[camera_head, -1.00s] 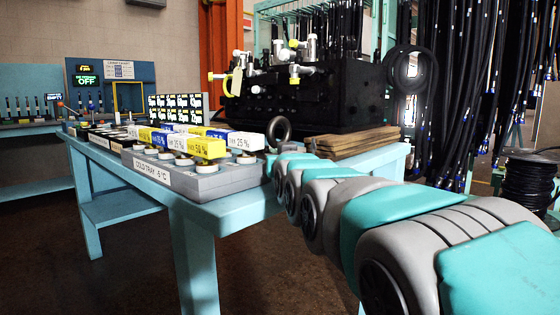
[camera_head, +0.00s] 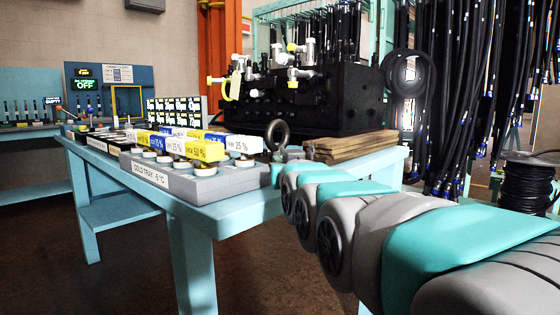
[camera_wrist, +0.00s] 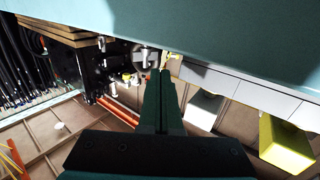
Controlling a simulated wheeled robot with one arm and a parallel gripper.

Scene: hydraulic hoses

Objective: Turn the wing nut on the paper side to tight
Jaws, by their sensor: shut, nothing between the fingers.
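No wing nut and no paper side can be made out for certain in either view. My gripper (camera_wrist: 163,73) shows in the wrist view, its two dark fingers shut together with nothing between them. Past the fingertips are a small yellow part (camera_wrist: 174,62) and a grey rounded part (camera_wrist: 147,57); whether the fingers touch either I cannot tell. In the head view my arm reaches over the table's right side and its links hide my gripper. A black manifold block (camera_head: 330,100) with metal fittings (camera_head: 298,60) and yellow-tipped ends stands at the table's back.
A grey cold tray (camera_head: 195,185) with yellow, blue and white labelled blocks lies along the teal table's (camera_head: 235,212) front. A dark ring (camera_head: 277,133) stands beside my arm. Wooden boards (camera_head: 350,147) lie to the right. Black hoses (camera_head: 450,90) hang at the right.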

